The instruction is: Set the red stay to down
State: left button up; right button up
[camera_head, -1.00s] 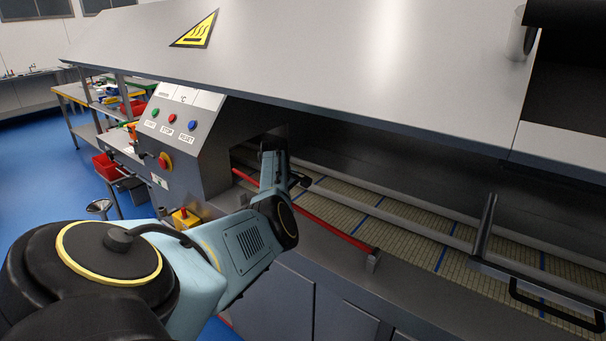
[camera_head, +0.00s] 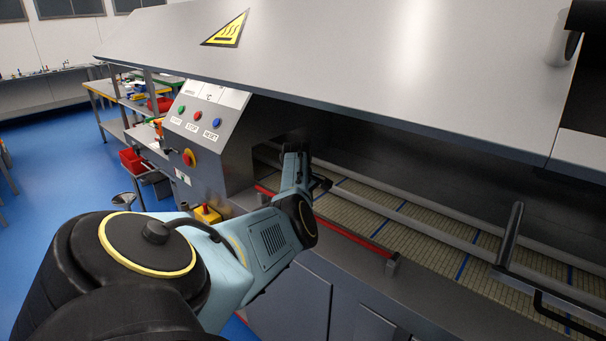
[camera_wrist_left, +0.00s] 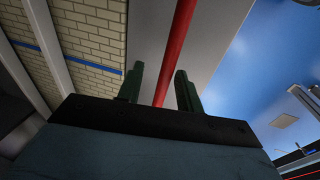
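The red stay (camera_head: 350,237) is a long thin red bar along the front edge of the machine's belt opening, its near end at a small grey block (camera_head: 391,264). Part of it is hidden behind my left arm. In the left wrist view the red stay (camera_wrist_left: 177,50) runs down between the two dark green fingers of my left gripper (camera_wrist_left: 158,88). The fingers are apart, with gaps on both sides of the bar, so the gripper is not closed on it. In the head view my left gripper (camera_head: 320,184) is small and dark, by the opening. My right gripper is not in view.
A control panel (camera_head: 208,118) with several buttons stands left of the opening. The sloping hood (camera_head: 360,75) overhangs the belt (camera_head: 440,240). A dark upright handle (camera_head: 511,235) is at the right. A yellow box (camera_head: 207,214) sits near my forearm.

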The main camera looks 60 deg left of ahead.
pick_arm(q)
jog(key=shift+s+r, duration=0.1)
jog(key=shift+r, duration=0.55)
jog(key=v, duration=1.2)
jog(key=shift+p, duration=0.4)
